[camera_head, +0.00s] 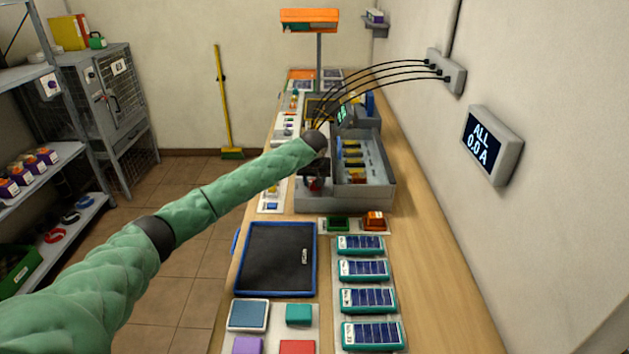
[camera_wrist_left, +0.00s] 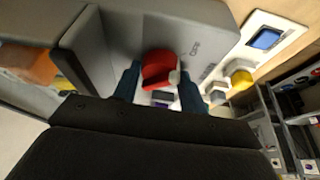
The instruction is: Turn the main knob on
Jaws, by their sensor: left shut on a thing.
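The red main knob (camera_wrist_left: 157,66) is on the grey face of the charger box (camera_wrist_left: 206,30) in the left wrist view, beside small markings. A light pointer tip shows on its right side. My left gripper (camera_wrist_left: 158,90) has its two dark blue fingers on either side of the knob, shut on it. In the head view, my green left arm reaches across to the box (camera_head: 377,196), and the gripper (camera_head: 315,178) is at its near left part, hiding most of the knob. The wall display (camera_head: 490,143) reads "ALL 0.0 A". My right gripper is not in view.
The wooden bench (camera_head: 430,270) runs along the right wall. A black mat with a blue rim (camera_head: 275,258) and several blue-topped battery packs (camera_head: 368,299) lie in front of the box. Black cables (camera_head: 385,68) run to a wall socket strip (camera_head: 447,72). Shelves (camera_head: 58,215) stand left.

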